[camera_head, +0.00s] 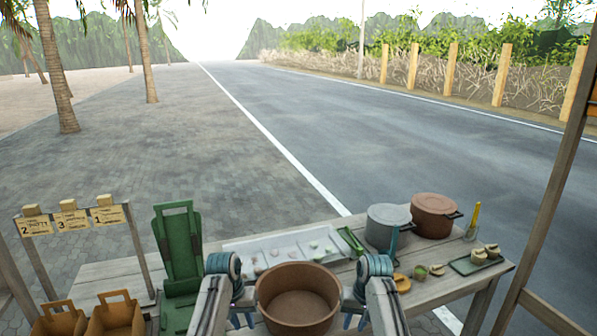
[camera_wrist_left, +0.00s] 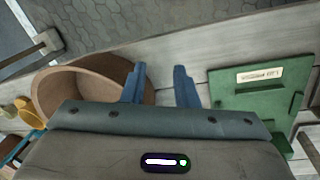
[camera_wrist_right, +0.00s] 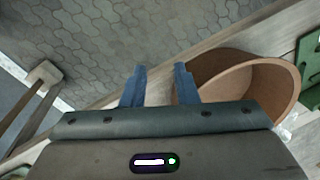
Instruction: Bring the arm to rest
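My left gripper (camera_head: 240,322) and right gripper (camera_head: 355,322) hang low at the front of the head view, on either side of the wide brown clay mortar (camera_head: 298,306). The mortar stands on the table and looks empty. In the left wrist view the left gripper (camera_wrist_left: 160,84) has its blue fingers apart with nothing between them; the mortar (camera_wrist_left: 62,88) is partly behind one finger. In the right wrist view the right gripper (camera_wrist_right: 159,83) also has parted fingers, empty, and the mortar (camera_wrist_right: 262,84) lies to the right, partly behind a finger. The arms' lower parts are partly out of view.
A green stand (camera_head: 180,245) and wooden boxes (camera_head: 116,318) are on the left. A white tray (camera_head: 262,247) lies behind the mortar. A grey pot (camera_head: 386,228), brown pot (camera_head: 434,215) and green tray (camera_head: 476,264) with small pieces are on the right.

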